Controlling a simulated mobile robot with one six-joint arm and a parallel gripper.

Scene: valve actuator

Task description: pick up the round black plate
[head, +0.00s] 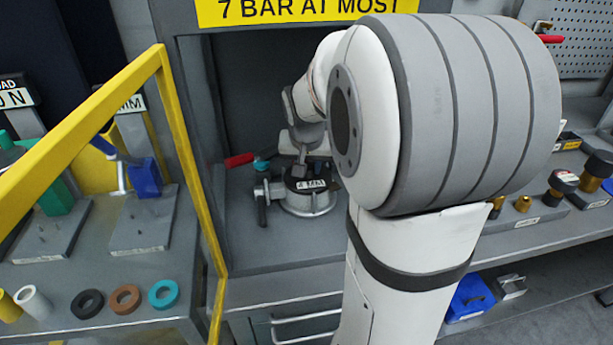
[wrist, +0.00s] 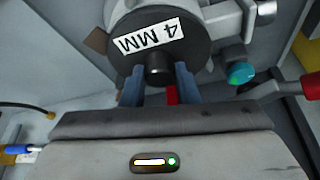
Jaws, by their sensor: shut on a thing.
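The round black plate (wrist: 196,46) carries a white "4 MM" label and a short black knob (wrist: 158,69) at its near edge in the wrist view. My gripper (wrist: 159,76) has its two blue-grey fingers on either side of that knob and is shut on it. In the head view the plate (head: 293,184) sits on or just over a round grey metal body (head: 312,206) inside the bay. My gripper (head: 302,158) is just above and behind it there, partly hidden. I cannot tell whether the plate touches the body.
A red-handled lever (head: 240,160) and a teal knob (head: 262,165) are left of the metal body. A yellow frame (head: 185,150) stands left of the bay. Coloured rings (head: 125,297) lie on the left bench. Brass fittings (head: 523,203) stand on the right.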

